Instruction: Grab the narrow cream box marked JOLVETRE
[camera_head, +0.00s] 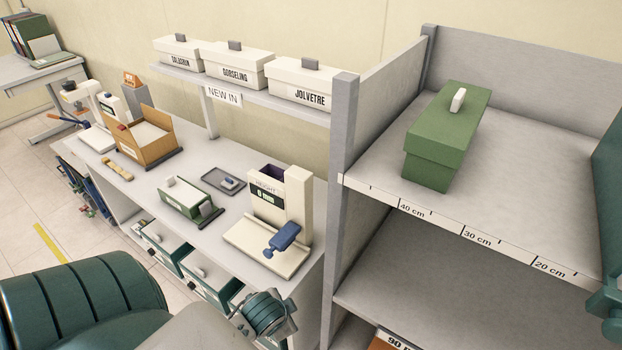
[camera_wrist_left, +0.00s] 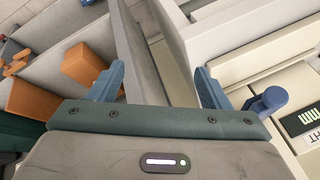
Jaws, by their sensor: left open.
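The cream box marked JOLVETRE (camera_head: 288,75) stands at the right end of the raised shelf marked NEW IN. My left arm comes in low in the head view, well below the box. Its fingertips cannot be made out there. In the left wrist view my left gripper (camera_wrist_left: 158,84) is open, its two blue fingers apart with nothing between them. I cannot make out the JOLVETRE box in that view. My right gripper is not in view.
Cream boxes marked GORSELING (camera_head: 235,73) and SOLUSKIN (camera_head: 179,63) share the shelf (camera_head: 240,92). A cream height gauge (camera_head: 296,205) with a blue handle stands on the bench below. The grey rack (camera_head: 343,130) rises at right, with a green box (camera_head: 440,150) on it.

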